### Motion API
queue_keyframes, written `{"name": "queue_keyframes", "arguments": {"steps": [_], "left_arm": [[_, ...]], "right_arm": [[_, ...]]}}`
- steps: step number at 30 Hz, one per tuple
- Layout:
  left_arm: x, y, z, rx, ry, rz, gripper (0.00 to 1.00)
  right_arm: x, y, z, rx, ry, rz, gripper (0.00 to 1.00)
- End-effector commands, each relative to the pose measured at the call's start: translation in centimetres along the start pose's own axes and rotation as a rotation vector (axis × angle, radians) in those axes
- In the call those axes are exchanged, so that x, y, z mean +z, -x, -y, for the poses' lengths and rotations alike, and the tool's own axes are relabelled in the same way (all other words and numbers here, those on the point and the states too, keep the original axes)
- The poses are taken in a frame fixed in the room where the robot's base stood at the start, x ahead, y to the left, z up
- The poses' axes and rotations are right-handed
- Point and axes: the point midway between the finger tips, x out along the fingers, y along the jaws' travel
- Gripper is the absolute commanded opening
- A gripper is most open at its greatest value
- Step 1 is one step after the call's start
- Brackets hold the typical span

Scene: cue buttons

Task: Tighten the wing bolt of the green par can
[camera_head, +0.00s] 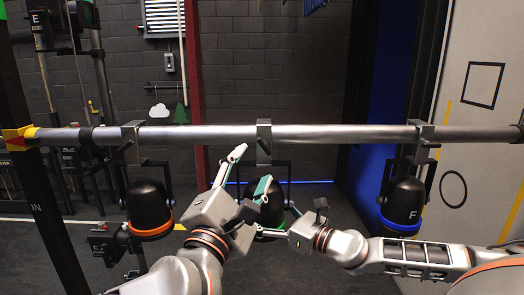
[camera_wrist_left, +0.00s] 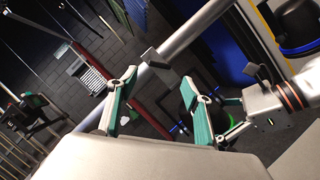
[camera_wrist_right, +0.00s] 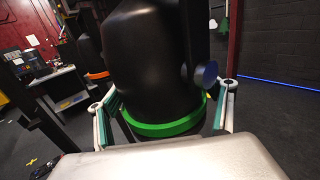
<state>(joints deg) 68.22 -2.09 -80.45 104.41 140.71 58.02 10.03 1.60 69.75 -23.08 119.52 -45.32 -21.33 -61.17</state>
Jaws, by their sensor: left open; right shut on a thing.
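The green par can (camera_wrist_right: 150,65) is a black lamp with a green ring, hanging from the pipe (camera_head: 340,133) by a hook clamp (camera_head: 264,140). In the head view its body (camera_head: 268,208) is partly hidden behind my grippers. My right gripper (camera_wrist_right: 165,115) is shut around the can's lower body at the green ring. My left gripper (camera_head: 250,168) is open, just below the pipe and in front of the can's yoke. In the left wrist view its fingers (camera_wrist_left: 160,105) are spread with the clamp (camera_wrist_left: 154,58) beyond them. I cannot make out the wing bolt clearly.
A par can with an orange ring (camera_head: 148,205) hangs at the left and one with a blue ring (camera_head: 402,200) at the right. A dark post (camera_head: 45,210) stands at the far left. The space above the pipe is clear.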

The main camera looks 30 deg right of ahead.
Motion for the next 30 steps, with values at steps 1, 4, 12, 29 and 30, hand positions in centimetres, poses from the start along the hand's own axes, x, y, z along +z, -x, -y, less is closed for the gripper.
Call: {"name": "queue_keyframes", "arguments": {"steps": [1, 4, 12, 29, 30], "left_arm": [[0.1, -1.1, -0.1, 0.001, -0.003, 0.001, 0.5], [0.1, -2.8, 0.0, 0.001, -0.002, 0.0, 0.5], [0.1, -6.3, -0.1, 0.001, -0.001, 0.001, 0.5], [0.1, -7.5, -0.1, 0.0, 0.0, 0.001, 0.32], [0.1, -7.5, -0.1, 0.0, 0.0, 0.001, 0.21]], "right_arm": [[0.1, 0.0, 0.0, 0.0, 0.001, 0.001, 0.25], [0.1, 0.0, 0.0, 0.0, 0.0, 0.001, 0.25], [0.1, 0.0, 0.0, 0.0, 0.0, 0.001, 0.25], [0.1, 0.0, 0.0, 0.0, 0.0, 0.001, 0.25], [0.1, 0.0, 0.0, 0.0, 0.0, 0.001, 0.25]]}}
